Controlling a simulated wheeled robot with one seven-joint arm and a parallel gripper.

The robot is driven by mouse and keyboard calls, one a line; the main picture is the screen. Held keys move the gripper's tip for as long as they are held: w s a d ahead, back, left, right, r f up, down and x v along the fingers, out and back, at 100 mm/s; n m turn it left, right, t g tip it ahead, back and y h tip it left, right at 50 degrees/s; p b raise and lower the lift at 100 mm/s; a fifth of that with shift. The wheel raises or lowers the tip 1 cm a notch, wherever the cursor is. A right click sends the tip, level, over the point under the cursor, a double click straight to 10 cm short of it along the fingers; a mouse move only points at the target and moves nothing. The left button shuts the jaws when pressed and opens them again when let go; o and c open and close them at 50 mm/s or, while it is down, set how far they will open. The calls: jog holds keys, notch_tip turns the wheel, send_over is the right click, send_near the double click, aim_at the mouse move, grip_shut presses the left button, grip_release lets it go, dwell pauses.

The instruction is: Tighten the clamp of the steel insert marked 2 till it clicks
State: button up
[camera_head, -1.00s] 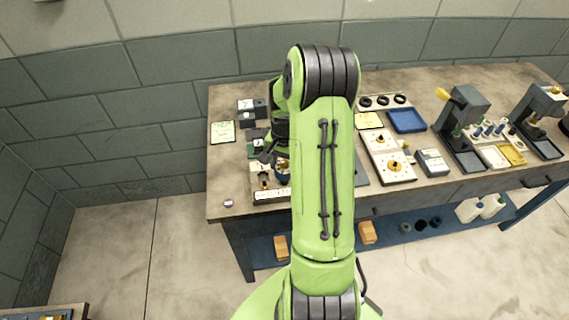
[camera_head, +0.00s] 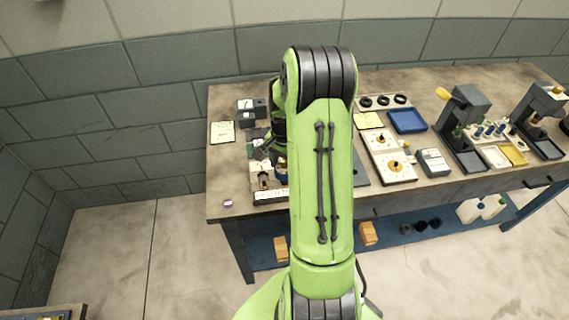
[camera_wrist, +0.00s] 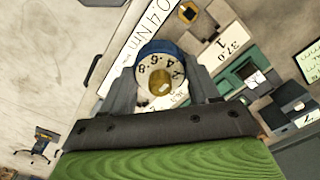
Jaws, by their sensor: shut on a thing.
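My gripper (camera_wrist: 162,88) is shut on a round blue-rimmed dial tool (camera_wrist: 158,72), with one finger on each side. Its pale face carries numbers, with 4, 6 and 8 readable, around a brass-coloured centre. A white plate reading 0.4 Nm (camera_wrist: 142,45) lies by the tool in the wrist view.
A white plate marked 1 and 37.0 (camera_wrist: 222,48) and dark blocks (camera_wrist: 287,105) lie close to the gripper. Dark blocks (camera_head: 252,110) and a card (camera_head: 222,131) stand behind on the bench. A blue tray (camera_head: 407,121) and presses (camera_head: 463,125) stand farther right.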

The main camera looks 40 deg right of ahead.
jog(key=shift+r, duration=0.1)
jog(key=shift+r+p, duration=1.9)
jog(key=shift+r, duration=0.6)
